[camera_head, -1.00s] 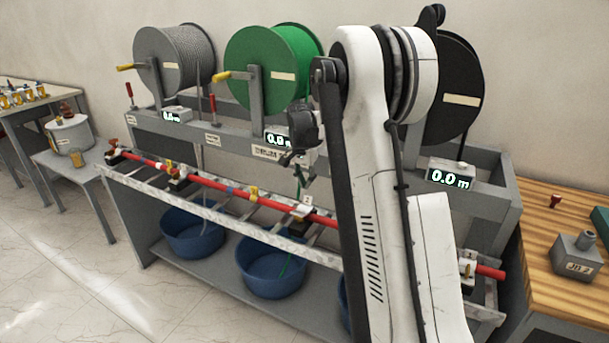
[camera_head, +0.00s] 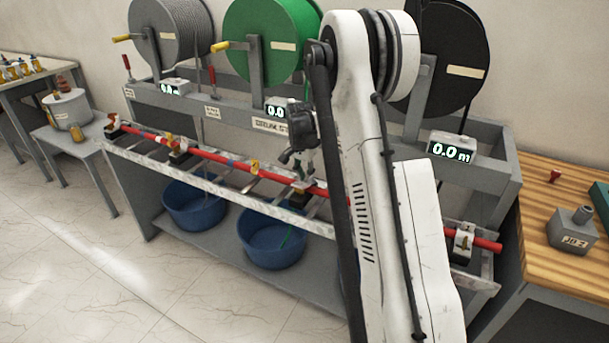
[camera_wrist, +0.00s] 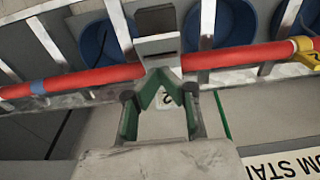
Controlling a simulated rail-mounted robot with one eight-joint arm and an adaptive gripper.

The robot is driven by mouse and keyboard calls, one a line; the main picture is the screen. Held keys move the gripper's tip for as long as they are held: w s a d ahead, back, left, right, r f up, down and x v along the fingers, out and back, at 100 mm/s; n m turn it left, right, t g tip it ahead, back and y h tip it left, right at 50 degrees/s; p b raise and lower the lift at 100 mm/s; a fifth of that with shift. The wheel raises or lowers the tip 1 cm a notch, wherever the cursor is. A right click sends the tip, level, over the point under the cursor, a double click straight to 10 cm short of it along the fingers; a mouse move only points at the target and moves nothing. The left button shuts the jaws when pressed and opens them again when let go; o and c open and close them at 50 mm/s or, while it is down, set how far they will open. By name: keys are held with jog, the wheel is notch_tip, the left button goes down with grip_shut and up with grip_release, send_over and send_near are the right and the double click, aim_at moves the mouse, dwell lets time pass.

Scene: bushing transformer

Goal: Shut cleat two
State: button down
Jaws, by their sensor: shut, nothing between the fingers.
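A grey metal cleat (camera_wrist: 158,45) with a dark slot sits at the red cable (camera_wrist: 240,55) in the wrist view. A pale plate marked "2" (camera_wrist: 167,98) shows between my fingers, partly hidden. My gripper (camera_wrist: 160,85) has green-lined fingers, shut and empty, with their tips at the cleat's near edge; I cannot tell if they touch it. In the head view my gripper (camera_head: 300,168) is over the middle of the rail and hides most of this cleat (camera_head: 300,188). Whether the cleat is open or shut is unclear.
The red cable runs along a metal rail (camera_head: 205,185) with other cleats at the left (camera_head: 180,153) and right (camera_head: 463,241). Blue tubs (camera_head: 270,243) stand below. A green cable drum (camera_head: 265,40) and a meter box (camera_head: 275,110) are behind. My arm hides part of the rail.

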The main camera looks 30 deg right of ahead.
jog(key=shift+a+f, duration=0.1)
jog(key=b, duration=0.1)
jog(key=a+f+h+b, duration=0.1)
jog(key=b, duration=0.1)
jog(key=shift+s+f+t, duration=0.2)
jog(key=shift+s+t, duration=0.1)
jog(key=shift+r, duration=0.1)
